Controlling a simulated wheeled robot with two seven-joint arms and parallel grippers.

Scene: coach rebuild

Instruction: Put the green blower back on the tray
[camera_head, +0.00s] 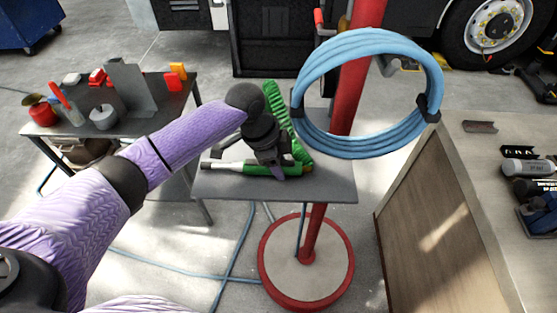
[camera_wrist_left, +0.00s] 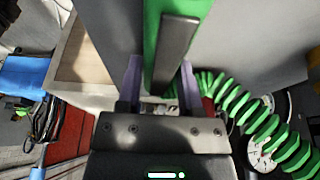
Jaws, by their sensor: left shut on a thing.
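The green blower (camera_head: 292,169) lies level over the grey tray (camera_head: 335,188) on the red stand, its pale nozzle pointing left. Whether it touches the tray or hangs just above is hard to tell. My left gripper (camera_head: 278,170) comes down from above and is shut on the blower, hiding its middle. In the left wrist view, the blower's green body (camera_wrist_left: 153,40) with a dark strip sits between the purple fingers of my left gripper (camera_wrist_left: 160,82). My right gripper is not in view.
A green coiled hose (camera_head: 284,115) rises behind the blower. A blue hose coil (camera_head: 310,100) hangs by the red post (camera_head: 353,85). A tool table (camera_head: 150,125) stands left, a wooden bench (camera_head: 450,165) right. A thin blue hose (camera_head: 175,268) lies on the floor.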

